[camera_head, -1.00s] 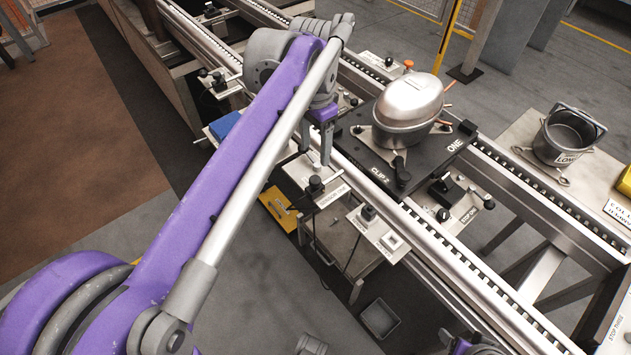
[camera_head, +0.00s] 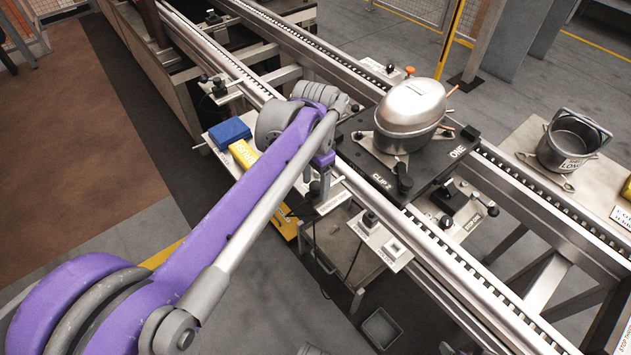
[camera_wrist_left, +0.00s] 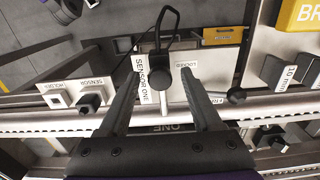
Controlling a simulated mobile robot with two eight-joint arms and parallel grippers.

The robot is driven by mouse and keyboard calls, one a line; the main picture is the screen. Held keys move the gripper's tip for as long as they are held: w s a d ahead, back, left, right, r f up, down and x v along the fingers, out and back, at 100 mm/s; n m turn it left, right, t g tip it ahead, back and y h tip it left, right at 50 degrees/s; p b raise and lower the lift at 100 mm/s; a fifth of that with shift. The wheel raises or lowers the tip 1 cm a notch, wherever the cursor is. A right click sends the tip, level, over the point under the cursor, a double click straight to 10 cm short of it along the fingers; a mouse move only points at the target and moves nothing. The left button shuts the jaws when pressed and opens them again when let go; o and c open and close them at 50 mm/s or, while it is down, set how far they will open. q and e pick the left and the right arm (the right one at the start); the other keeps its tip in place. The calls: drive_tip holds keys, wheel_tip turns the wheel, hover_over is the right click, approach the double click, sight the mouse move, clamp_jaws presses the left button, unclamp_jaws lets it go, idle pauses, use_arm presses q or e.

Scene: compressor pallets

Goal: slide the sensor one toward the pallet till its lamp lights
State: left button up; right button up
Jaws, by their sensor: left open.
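In the head view the gripper (camera_head: 319,194) is low over the sensor plate (camera_head: 335,202) and partly hides the sensor. The pallet, a black plate marked ONE (camera_head: 440,170), sits on the rails beyond it and carries a silver compressor (camera_head: 410,108). I cannot make out a lit lamp.
A holder plate with a black knob and white box (camera_head: 380,240) stands to the right of the sensor. A blue box (camera_head: 229,132) and yellow box (camera_head: 243,153) lie to the left. A metal pot (camera_head: 570,145) stands at far right.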

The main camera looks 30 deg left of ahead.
use_arm(q)
clamp_jaws()
idle(1.4)
